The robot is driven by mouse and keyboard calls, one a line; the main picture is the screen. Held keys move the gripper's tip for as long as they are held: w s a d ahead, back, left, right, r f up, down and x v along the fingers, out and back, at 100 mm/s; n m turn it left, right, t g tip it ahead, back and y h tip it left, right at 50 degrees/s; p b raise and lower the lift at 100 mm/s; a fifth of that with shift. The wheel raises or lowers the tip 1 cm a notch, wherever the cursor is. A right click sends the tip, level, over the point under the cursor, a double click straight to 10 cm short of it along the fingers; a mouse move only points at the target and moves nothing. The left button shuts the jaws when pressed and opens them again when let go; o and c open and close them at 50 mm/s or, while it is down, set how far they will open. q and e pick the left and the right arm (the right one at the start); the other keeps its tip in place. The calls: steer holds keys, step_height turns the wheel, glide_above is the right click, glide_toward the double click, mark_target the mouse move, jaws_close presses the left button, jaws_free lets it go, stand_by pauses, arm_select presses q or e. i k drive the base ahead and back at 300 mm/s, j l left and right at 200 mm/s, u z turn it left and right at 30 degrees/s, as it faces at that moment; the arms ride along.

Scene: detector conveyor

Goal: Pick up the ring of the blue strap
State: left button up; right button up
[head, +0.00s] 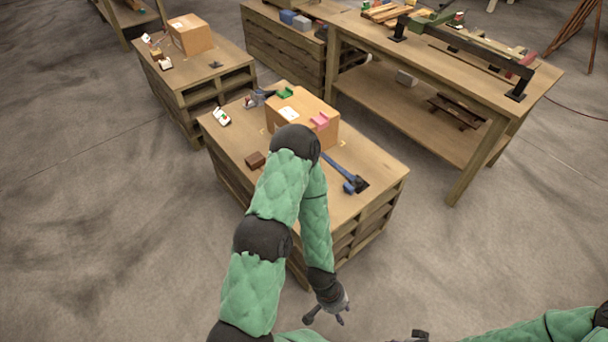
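The blue strap (339,168) lies on the near wooden workbench (377,163), running from the cardboard box toward the bench's right corner. Its near end is a blue lump beside a dark piece (361,184); a ring is too small to make out there. My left arm crosses in front of the bench. My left gripper (325,318) hangs low over the floor in front of the bench, well apart from the strap, with its fingers spread and nothing between them. My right arm comes in at the bottom right; only a dark part of its hand (418,336) shows at the bottom edge.
A cardboard box (318,141) with pink and green pieces stands on the bench, partly behind my arm. A brown block (255,160) and a small white item (221,117) lie to the left. A larger table (545,80) stands behind right. Floor around is clear.

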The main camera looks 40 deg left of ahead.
mark_target(350, 189)
steer(key=i+l+u, duration=0.1)
steer(key=u, duration=0.35)
steer(key=i+l+u, duration=0.15)
steer(key=u, duration=0.3)
steer(key=l+u, duration=0.25)
steer(key=u, duration=0.15)
steer(key=i+l+u, duration=0.1)
steer(key=u, duration=0.35)
steer(key=l+u, duration=0.85)
steer(key=k+l+u, duration=0.1)
steer(key=l+u, duration=0.25)
steer(key=l, duration=0.25)
